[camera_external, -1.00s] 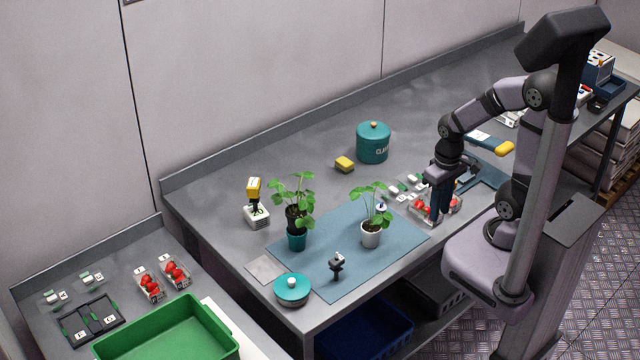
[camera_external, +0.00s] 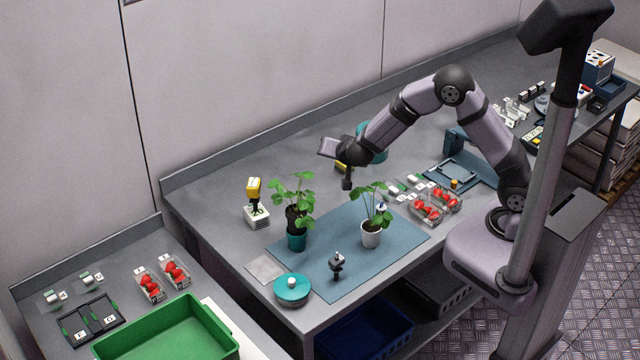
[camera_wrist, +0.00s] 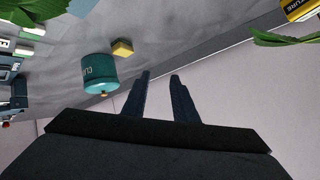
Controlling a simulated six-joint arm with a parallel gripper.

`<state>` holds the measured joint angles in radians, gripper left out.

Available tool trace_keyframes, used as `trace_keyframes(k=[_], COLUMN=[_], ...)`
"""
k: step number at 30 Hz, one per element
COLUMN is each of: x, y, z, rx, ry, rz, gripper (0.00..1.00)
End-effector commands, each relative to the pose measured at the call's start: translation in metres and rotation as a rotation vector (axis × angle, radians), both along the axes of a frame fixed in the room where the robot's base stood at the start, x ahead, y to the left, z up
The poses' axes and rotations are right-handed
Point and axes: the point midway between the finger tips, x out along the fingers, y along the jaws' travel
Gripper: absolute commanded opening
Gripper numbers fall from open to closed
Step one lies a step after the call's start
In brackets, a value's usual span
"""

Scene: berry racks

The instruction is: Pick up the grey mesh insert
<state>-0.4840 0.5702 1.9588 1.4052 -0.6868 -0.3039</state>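A flat grey square (camera_external: 267,268), which looks like the mesh insert, lies on the front left corner of the table, beside the blue mat and behind the teal round dish. Its mesh is too fine to make out. It does not show in the wrist view. My gripper (camera_wrist: 161,76) has its two dark fingers apart, with nothing between them. In the outside view my arm's end is raised over the middle of the table, behind the plants, to the right of and well away from the square.
Two potted plants (camera_external: 296,240) (camera_external: 371,236) stand at the blue mat (camera_external: 325,270). The teal dish (camera_external: 292,291) and a small black tool (camera_external: 337,266) are near the square. A yellow-topped device (camera_external: 256,204) stands left. Strawberry punnets (camera_external: 427,209) sit right. A teal canister (camera_wrist: 100,72) and yellow sponge (camera_wrist: 122,49) show.

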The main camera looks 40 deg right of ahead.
Motion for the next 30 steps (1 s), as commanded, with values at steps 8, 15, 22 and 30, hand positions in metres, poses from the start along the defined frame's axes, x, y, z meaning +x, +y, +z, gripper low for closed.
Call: trace_keyframes(k=[8,15,22,30], x=[-0.072,-0.139,-0.155,-0.155], y=[-0.02,-0.021,-0.02,-0.021], z=[-0.028,-0.037,-0.038,-0.053], rx=[-0.24,-0.4,-0.438,-0.438], ry=[0.052,0.146,0.173,0.174], rz=[-0.458,-0.671,-0.715,-0.713], gripper=[0.26,0.26,0.26,0.26])
